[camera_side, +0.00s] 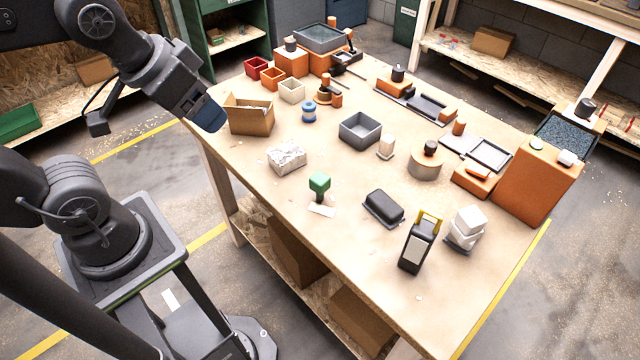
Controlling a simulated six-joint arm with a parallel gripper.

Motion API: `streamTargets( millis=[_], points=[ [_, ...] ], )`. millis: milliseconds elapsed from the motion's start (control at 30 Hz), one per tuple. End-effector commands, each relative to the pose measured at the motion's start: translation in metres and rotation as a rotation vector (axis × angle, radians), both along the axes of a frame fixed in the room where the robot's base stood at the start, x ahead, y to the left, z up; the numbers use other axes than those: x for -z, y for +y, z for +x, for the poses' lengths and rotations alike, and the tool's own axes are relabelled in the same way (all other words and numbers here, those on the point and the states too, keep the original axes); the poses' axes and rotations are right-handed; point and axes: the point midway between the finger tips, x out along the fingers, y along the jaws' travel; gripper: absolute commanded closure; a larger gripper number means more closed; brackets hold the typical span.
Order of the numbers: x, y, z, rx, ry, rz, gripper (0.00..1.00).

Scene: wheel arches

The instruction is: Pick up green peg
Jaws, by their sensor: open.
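The green peg (320,183) stands upright near the table's front edge, left of the middle. My gripper (212,118) is up at the left, beyond the table's left edge in the picture and well apart from the peg. Its jaws are open, with nothing seen between them.
A cardboard box (250,118) stands close to my gripper. A speckled white block (286,158) lies left of the peg. A black block (384,206) and a dark upright case (417,248) stand to its right. A grey bin (360,131) is behind.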

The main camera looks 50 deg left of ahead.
Motion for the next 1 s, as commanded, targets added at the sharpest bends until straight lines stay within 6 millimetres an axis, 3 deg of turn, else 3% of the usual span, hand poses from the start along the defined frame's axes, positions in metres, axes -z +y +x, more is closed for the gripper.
streamTargets(
  millis=[167,367,567,700,900,1000],
  points=[
    [0.000,-0.003,0.019,-0.128,0.050,-0.070,0.32],
    [0.012,-0.012,0.070,-0.503,0.174,-0.229,0.32],
    [0.045,-0.026,0.125,-0.937,0.284,-0.346,0.32],
    [0.080,-0.037,0.158,-1.239,0.337,-0.389,0.32],
    [0.122,-0.048,0.186,-1.550,0.366,-0.410,0.32],
    [0.133,-0.051,0.192,-1.626,0.368,-0.412,0.32]
  ],
)
